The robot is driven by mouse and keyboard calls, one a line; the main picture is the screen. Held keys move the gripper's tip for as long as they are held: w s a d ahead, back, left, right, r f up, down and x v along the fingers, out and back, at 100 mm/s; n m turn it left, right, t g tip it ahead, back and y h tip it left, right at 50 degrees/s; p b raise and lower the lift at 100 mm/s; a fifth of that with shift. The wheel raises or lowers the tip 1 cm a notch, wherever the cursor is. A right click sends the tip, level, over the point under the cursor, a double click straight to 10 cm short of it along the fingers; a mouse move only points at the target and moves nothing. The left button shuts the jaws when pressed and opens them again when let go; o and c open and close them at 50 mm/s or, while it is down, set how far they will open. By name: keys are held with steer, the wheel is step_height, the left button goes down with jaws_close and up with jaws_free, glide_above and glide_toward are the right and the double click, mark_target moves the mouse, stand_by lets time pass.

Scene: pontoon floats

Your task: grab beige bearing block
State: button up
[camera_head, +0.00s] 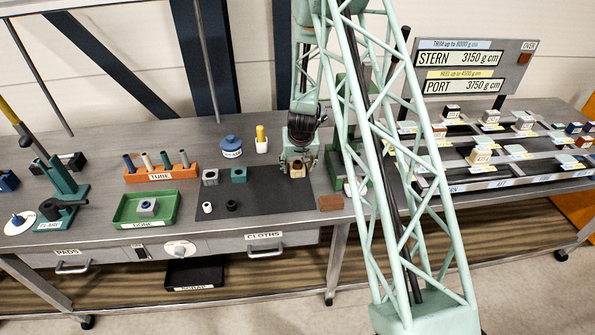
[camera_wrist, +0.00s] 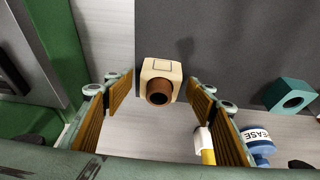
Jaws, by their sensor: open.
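The beige bearing block (camera_wrist: 161,68) has a brown bushing in the hole that faces the camera. In the wrist view it sits on the edge of the dark mat, between the fingertips of my gripper (camera_wrist: 160,88). The fingers, with ribbed tan pads, stand open on both sides with a gap to the block.
A teal block (camera_wrist: 290,95) and a blue grease pot (camera_wrist: 257,141) are to the right in the wrist view. A green press (camera_head: 347,150) stands close on the right.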

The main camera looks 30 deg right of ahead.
mark_target(297, 165)
steer(key=shift+w+d+f, duration=0.1)
steer(key=shift+w+f, duration=0.05)
steer(key=shift+f, duration=0.3)
steer(key=shift+c, duration=0.7)
steer(key=c, duration=0.9)
steer(key=shift+r, duration=0.15)
steer(key=shift+r+p, duration=0.6)
steer(key=shift+r, duration=1.2)
steer(key=shift+s+f, duration=0.15)
steer(key=shift+s, duration=0.05)
steer(key=shift+s+a+b, duration=0.55)
steer(key=shift+b, duration=0.05)
steer(key=s+a+b, duration=0.1)
steer(key=s+a, duration=0.1)
steer(key=s, duration=0.2)
steer(key=s+a+r+b, duration=0.1)
steer(key=s+a, duration=0.2)
steer(key=s, duration=0.1)
steer(key=s+a, duration=0.2)
steer(key=s, duration=0.2)
steer(key=shift+a+r+b, duration=0.2)
steer(key=shift+a+b, duration=0.05)
steer(key=shift+b, duration=0.15)
